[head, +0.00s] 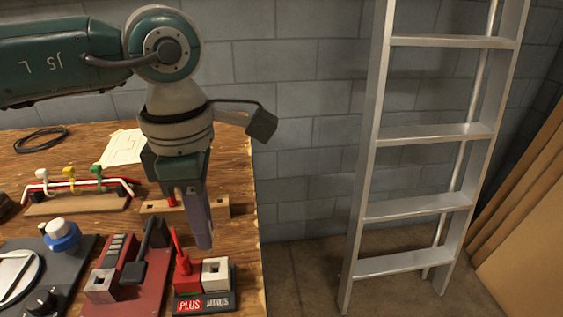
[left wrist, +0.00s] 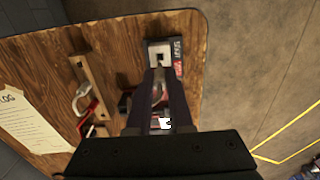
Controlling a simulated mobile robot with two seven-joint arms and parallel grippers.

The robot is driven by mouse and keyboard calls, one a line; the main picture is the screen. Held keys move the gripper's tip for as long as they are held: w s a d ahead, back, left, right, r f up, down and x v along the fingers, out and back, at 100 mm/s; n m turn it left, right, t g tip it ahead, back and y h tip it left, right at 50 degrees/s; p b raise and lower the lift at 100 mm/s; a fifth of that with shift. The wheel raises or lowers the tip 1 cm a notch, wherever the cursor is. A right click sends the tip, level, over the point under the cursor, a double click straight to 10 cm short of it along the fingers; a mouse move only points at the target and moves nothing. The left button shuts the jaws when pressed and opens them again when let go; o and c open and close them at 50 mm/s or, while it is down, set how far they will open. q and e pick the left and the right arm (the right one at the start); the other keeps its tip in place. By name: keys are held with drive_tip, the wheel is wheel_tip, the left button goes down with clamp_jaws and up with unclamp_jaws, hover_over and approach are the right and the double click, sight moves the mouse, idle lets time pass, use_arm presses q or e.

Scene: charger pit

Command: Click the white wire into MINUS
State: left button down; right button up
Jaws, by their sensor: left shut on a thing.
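The terminal block stands near the table's right edge, with a red PLUS terminal (head: 186,278) and a white MINUS terminal (head: 216,270) with a dark square socket. A red wire end stands up in PLUS. The MINUS terminal also shows in the left wrist view (left wrist: 160,55), just past my fingertips, its socket empty. My left gripper (head: 204,243) points down, just above and behind the block. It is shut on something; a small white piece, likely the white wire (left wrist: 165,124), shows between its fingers. The fingers hide most of it. My right gripper is not in view.
A wooden strip (head: 222,206) lies behind the block. A red fixture with a black lever (head: 135,270) stands left of it. A wire rack (head: 80,205) and a dark panel with a blue knob (head: 62,236) are further left. A ladder (head: 370,150) stands beyond the table.

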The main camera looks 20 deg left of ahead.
sight(211, 253)
use_arm(q)
drive_tip(key=shift+f+b, duration=2.4)
drive_tip(key=shift+f, duration=0.6)
drive_tip(key=c, duration=1.4)
unclamp_jaws()
drive_tip(key=shift+c, duration=0.2)
clamp_jaws()
drive_tip(key=shift+f, duration=0.2)
drive_tip(key=o, duration=0.7)
unclamp_jaws()
